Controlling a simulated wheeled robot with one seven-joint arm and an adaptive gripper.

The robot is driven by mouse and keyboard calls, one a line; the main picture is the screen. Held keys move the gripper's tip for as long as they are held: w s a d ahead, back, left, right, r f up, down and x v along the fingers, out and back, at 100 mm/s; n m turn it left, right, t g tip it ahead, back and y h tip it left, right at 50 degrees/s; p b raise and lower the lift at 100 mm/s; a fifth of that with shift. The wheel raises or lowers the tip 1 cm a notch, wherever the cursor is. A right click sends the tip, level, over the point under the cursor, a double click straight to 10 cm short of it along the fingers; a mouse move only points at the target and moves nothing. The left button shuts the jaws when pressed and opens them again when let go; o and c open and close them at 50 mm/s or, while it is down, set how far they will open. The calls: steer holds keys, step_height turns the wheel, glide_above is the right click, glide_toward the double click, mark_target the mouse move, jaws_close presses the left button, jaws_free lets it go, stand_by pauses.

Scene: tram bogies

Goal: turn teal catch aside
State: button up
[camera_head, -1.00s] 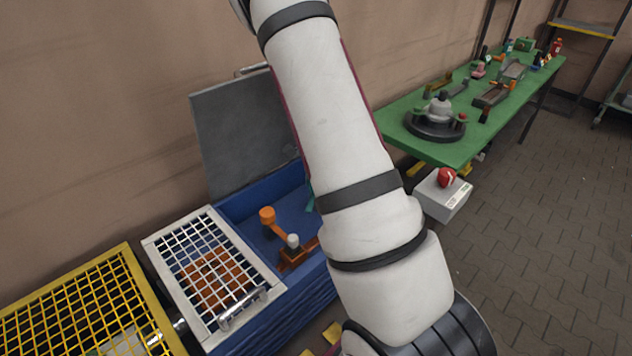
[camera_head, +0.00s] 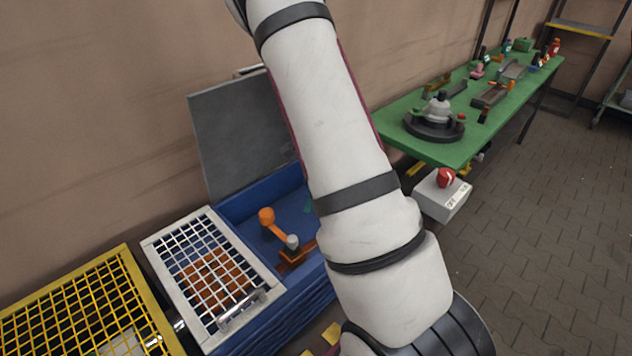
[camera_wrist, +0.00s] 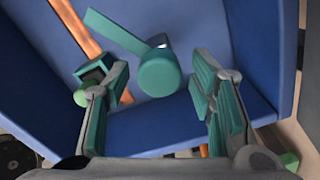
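The teal catch shows in the wrist view as a flat arm (camera_wrist: 115,31) running to the upper left from a thick round end (camera_wrist: 159,73). It is inside the blue box (camera_wrist: 205,32). My gripper (camera_wrist: 160,82) is open, with one teal-padded finger on each side of the round end. Gaps show between the pads and the catch, so I see no grip on it. In the head view only a small teal bit (camera_head: 308,207) shows beside my arm. My arm hides the gripper there.
Inside the blue box is an orange lever (camera_head: 275,226) with a grey knob. A white grid cover (camera_head: 152,244) lies over its near-left part, and a grey lid (camera_head: 240,135) stands open behind. A yellow grid (camera_head: 128,249) is at left; a green table (camera_head: 400,145) stands right.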

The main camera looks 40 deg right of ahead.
step_height(320, 180, up, 12)
stand_by(0.6)
stand_by(0.4)
